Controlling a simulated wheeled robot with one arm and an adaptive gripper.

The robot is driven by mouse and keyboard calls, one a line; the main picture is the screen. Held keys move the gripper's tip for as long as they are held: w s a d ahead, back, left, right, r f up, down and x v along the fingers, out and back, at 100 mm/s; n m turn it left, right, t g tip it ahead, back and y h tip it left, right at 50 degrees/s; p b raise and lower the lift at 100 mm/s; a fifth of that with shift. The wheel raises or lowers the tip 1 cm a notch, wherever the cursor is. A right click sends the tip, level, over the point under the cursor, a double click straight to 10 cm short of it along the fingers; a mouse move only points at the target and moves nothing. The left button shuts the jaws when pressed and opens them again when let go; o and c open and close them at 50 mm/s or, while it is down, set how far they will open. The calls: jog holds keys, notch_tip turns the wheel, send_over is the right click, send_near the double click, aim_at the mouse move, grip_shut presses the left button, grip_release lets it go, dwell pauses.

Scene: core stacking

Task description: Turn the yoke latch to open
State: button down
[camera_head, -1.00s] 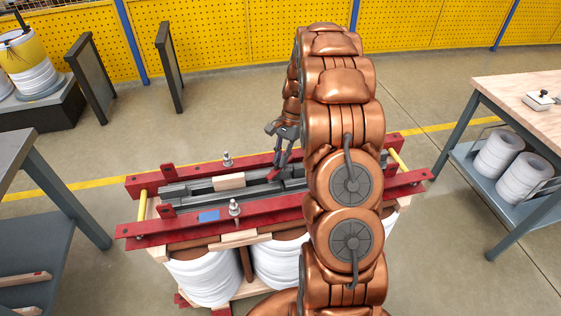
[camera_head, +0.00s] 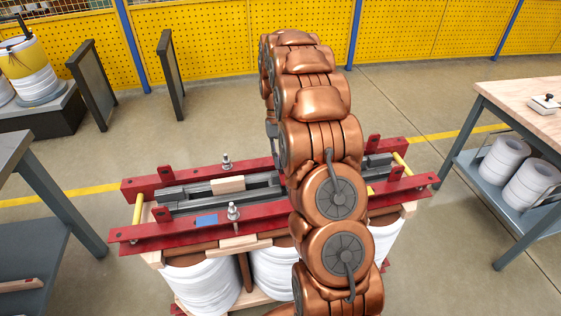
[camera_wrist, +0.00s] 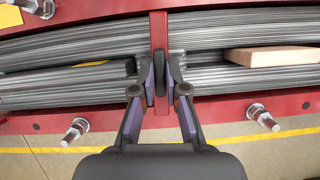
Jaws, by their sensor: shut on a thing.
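The yoke latch is a red bar (camera_wrist: 159,35) in the wrist view, reaching from the far red rail across the grey laminated core (camera_wrist: 220,35). My gripper (camera_wrist: 163,78) has its two fingers on either side of the latch's near part, closed on it. The bar lies crosswise to the core strips. In the head view my copper arm hides both my gripper and the latch. The core (camera_head: 180,200) there lies between two red rails (camera_head: 130,234).
A wooden block (camera_head: 228,184) rests on the core and also shows in the wrist view (camera_wrist: 272,57). Upright bolts (camera_head: 233,211) stand on the rails. White coils (camera_head: 205,280) sit below.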

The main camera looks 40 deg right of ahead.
jog(key=shift+w+n, duration=0.1)
jog(key=shift+n, duration=0.3)
jog(key=c, duration=1.2)
grip_release()
jog(key=shift+r, duration=0.1)
jog(key=v, duration=0.7)
jog(key=shift+w+a+r, duration=0.1)
